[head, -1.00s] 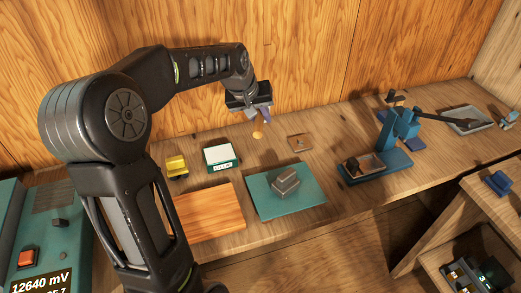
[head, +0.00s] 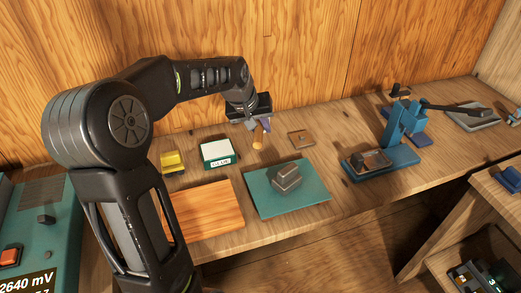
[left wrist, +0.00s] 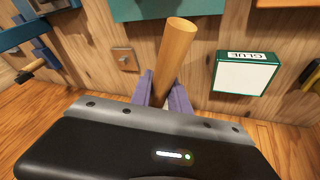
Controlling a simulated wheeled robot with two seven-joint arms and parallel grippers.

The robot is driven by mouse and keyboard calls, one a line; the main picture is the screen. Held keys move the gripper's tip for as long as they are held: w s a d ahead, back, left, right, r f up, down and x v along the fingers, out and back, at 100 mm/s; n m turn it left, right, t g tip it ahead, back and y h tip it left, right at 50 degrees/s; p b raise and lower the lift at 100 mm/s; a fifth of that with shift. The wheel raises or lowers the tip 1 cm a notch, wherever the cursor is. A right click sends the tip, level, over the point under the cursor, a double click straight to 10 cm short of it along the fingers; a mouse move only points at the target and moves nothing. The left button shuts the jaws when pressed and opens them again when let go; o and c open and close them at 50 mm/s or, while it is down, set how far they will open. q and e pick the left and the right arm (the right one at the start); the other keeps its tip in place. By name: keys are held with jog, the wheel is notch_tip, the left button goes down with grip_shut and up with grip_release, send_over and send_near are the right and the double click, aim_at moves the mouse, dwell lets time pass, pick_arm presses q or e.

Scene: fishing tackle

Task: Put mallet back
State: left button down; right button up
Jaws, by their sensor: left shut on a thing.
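My left gripper (head: 258,124) is shut on a round wooden handle (head: 258,140), taken to be the mallet's, above the back of the workbench. In the left wrist view the handle (left wrist: 174,50) stands up between the purple fingers (left wrist: 164,90), its plain round end leaning away from me. The mallet's head does not show in either view. My right gripper is not in view.
A glue box (head: 217,154) and a yellow block (head: 173,162) stand left of the gripper. A small brown square plate (head: 301,139) lies to its right. In front are a teal mat (head: 315,200) with a grey block (head: 287,177) and an orange board (head: 207,212). A blue press (head: 404,125) stands right.

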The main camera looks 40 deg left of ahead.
pick_arm(q)
notch_tip(320, 180, down, 5)
dwell(0.3)
jog(key=shift+f+p, duration=0.45)
jog(key=shift+f, duration=1.4)
jog(key=shift+f, duration=0.1)
jog(key=shift+f, duration=0.15)
jog(key=c, duration=1.2)
grip_release()
jog(key=shift+c, duration=0.2)
